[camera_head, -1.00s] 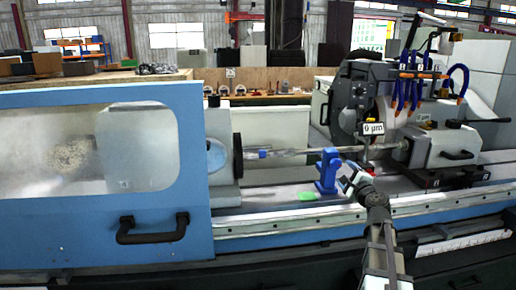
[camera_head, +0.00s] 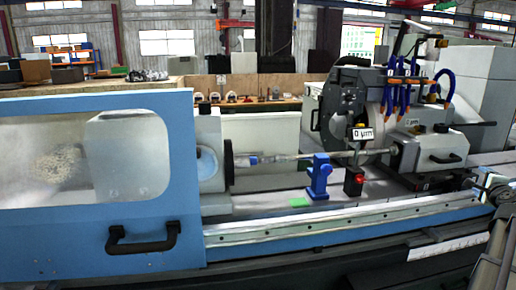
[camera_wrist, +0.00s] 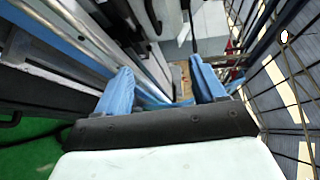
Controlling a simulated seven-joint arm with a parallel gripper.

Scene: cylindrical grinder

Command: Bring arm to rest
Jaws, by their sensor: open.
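My gripper (camera_wrist: 160,68) shows in the wrist view with its two blue fingers spread apart and nothing between them. Parts of my arm (camera_head: 495,245) show at the lower right edge of the head view; the fingers cannot be made out there. The grinder (camera_head: 330,228) stretches across the head view, and my arm is at its near right side. A long shaft (camera_head: 290,158) lies horizontally in the grinder. A blue support (camera_head: 319,178) stands under it. A small dark block with a red button (camera_head: 354,182) stands just right of the support, below a "0 µm" display (camera_head: 363,134).
The blue sliding door (camera_head: 100,220) with its black handle (camera_head: 143,238) covers the machine's left side. The grinding wheel housing (camera_head: 345,100) and blue hoses (camera_head: 400,95) are at the right. In the wrist view, a wire mesh (camera_wrist: 285,70) runs close along the right.

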